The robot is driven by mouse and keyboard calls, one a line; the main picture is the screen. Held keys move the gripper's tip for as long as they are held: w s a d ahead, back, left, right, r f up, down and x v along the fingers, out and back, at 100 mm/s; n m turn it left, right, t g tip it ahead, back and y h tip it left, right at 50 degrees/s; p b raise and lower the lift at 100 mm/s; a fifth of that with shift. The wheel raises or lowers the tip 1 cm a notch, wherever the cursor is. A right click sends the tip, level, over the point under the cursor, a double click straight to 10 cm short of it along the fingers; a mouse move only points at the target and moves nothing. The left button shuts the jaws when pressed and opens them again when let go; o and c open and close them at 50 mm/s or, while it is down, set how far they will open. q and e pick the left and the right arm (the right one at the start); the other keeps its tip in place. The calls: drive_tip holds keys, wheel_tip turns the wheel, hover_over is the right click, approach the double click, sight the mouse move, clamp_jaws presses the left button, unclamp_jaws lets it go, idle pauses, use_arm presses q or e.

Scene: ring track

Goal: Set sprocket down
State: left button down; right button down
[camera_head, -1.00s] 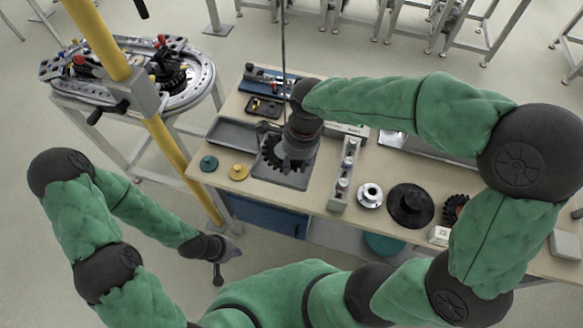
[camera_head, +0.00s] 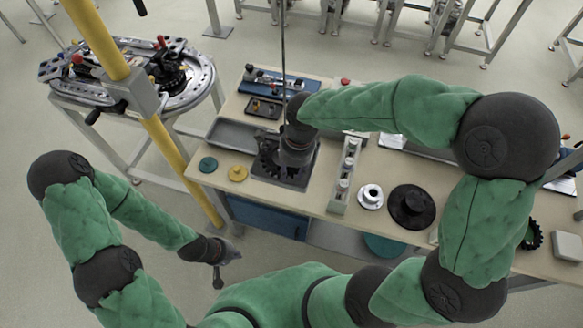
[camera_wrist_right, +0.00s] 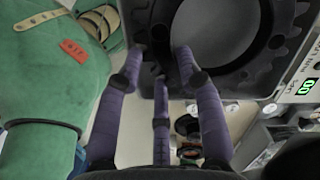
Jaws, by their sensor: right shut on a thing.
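The dark toothed sprocket (camera_head: 267,160) is at the square grey tray (camera_head: 284,178) on the workbench, partly hidden by my right gripper (camera_head: 290,163). In the right wrist view the sprocket's toothed ring (camera_wrist_right: 262,62) is large at the upper right, beside my right gripper's purple fingers (camera_wrist_right: 160,70). The right gripper is shut on the sprocket. Whether the sprocket touches the tray floor cannot be told. My left gripper (camera_head: 230,252) is low in front of the bench, away from the sprocket; its finger opening is unclear.
A green disc (camera_head: 208,164) and a yellow disc (camera_head: 237,173) lie left of the tray. A narrow fixture (camera_head: 343,180), a silver flanged part (camera_head: 370,196) and a black disc (camera_head: 411,206) stand to the right. A yellow post (camera_head: 170,160) rises at the bench's left.

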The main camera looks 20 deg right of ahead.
drive_tip(key=shift+f, duration=0.4)
drive_tip(key=c, duration=0.8)
unclamp_jaws()
drive_tip(key=shift+r, duration=0.35)
drive_tip(key=r+p, duration=0.1)
drive_tip(key=r, duration=0.3)
drive_tip(key=d+r, duration=0.1)
drive_tip(key=r, duration=0.3)
drive_tip(key=r+p, duration=0.1)
drive_tip(key=r, duration=0.3)
drive_tip(key=shift+s+d+r+p, duration=0.1)
drive_tip(key=shift+d+r+p, duration=0.1)
drive_tip(key=shift+p, duration=0.1)
